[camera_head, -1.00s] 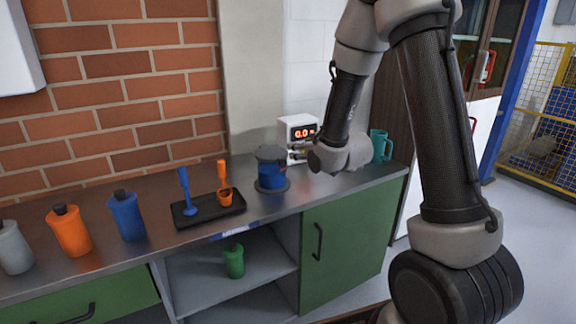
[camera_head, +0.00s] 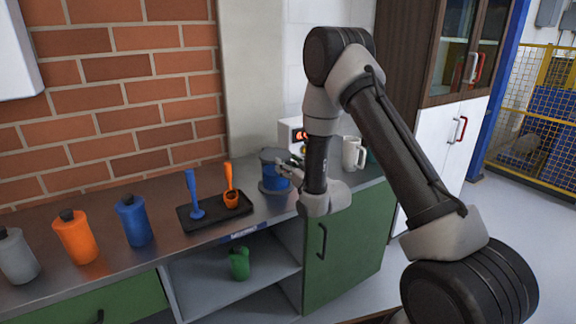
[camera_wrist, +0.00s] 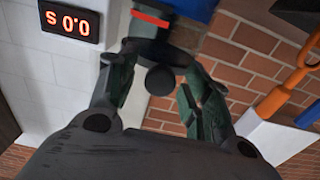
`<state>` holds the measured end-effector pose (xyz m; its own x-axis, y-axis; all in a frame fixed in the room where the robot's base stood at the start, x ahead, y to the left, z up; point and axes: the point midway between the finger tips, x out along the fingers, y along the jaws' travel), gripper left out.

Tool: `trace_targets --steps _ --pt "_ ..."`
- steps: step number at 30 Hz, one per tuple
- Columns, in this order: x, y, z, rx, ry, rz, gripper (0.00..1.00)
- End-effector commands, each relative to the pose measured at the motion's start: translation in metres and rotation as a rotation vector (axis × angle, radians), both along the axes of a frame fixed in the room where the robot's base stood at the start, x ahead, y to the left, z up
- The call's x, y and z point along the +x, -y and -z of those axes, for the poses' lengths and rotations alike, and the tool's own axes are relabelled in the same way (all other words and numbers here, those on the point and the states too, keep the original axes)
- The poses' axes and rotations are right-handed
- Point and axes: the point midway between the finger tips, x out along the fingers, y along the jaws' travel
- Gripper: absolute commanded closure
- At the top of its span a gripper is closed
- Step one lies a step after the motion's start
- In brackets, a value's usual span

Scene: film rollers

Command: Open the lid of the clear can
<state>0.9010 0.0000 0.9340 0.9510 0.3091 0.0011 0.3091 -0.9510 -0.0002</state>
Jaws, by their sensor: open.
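The can (camera_head: 270,176), with blue showing in its lower part, stands on the counter on a dark round base. My gripper (camera_head: 290,168) is at its right side in the head view and partly covers it. In the wrist view my gripper (camera_wrist: 155,65) is open, its two fingers spread apart. A dark round knob (camera_wrist: 160,80) shows between the fingers, with a red strip (camera_wrist: 150,18) and a blue surface (camera_wrist: 196,9) beyond it. I cannot tell whether the fingers touch the can. The can's lid is hard to make out.
A black tray (camera_head: 215,219) with a blue and an orange scoop lies left of the can. Blue (camera_head: 133,220), orange (camera_head: 75,237) and grey (camera_head: 16,257) bottles stand further left. A digital display (camera_head: 298,135) is behind my arm, and a white mug (camera_head: 353,153) is at right.

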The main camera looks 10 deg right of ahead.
Motion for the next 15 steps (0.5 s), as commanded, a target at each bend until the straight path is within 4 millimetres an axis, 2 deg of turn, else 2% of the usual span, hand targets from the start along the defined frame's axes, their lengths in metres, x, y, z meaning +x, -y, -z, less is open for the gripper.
trace_targets --steps 10,15 --pt "0.0053 -0.0018 0.0002 0.000 -0.001 0.000 0.53" --pt "0.0051 -0.0018 0.0002 0.000 -0.001 0.000 0.84"
